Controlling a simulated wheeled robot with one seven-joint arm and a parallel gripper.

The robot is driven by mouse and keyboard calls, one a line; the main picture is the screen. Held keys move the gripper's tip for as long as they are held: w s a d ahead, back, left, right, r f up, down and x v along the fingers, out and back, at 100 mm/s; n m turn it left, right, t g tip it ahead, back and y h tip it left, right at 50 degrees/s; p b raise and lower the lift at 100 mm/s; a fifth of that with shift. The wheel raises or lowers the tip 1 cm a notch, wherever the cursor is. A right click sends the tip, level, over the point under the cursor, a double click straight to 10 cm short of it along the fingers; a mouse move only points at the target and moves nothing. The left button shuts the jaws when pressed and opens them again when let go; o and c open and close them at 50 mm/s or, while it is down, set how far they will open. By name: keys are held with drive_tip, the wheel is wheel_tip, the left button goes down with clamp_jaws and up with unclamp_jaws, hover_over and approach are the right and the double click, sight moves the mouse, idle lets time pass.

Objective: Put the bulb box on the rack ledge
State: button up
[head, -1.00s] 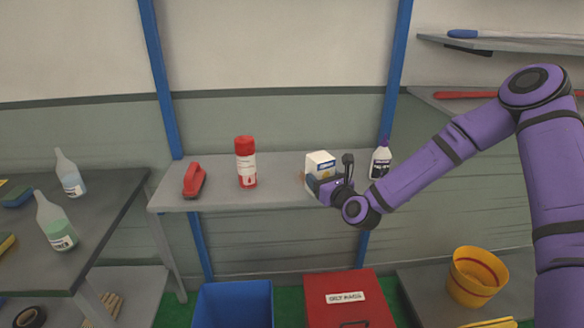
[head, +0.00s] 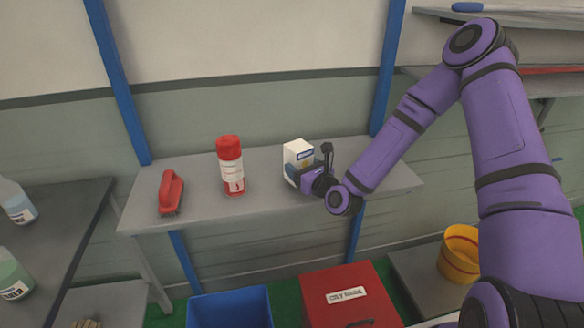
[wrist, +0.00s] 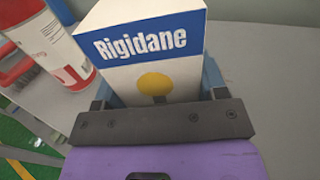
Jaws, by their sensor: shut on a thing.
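The bulb box (head: 297,151) is a white carton with a blue label. In the wrist view the box (wrist: 183,60) stands upright between my fingers and shows the word "Rigidane" and a yellow disc. My gripper (head: 308,177) is shut on its lower part from the front right. The rack ledge (head: 255,200) is the grey shelf between two blue posts. The box is over the right half of this ledge. I cannot tell whether its base touches the surface, as my gripper hides it.
A red-capped spray can (head: 231,168) stands left of the box, with a red brush (head: 171,192) further left. A blue bin (head: 230,307) and a red case (head: 345,292) are below. The ledge right of the gripper looks bare where it shows.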

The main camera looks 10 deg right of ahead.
drive_tip(key=shift+f, duration=0.75)
drive_tip(key=shift+f, duration=0.1)
drive_tip(key=o, duration=0.9)
drive_tip(key=shift+o, duration=0.2)
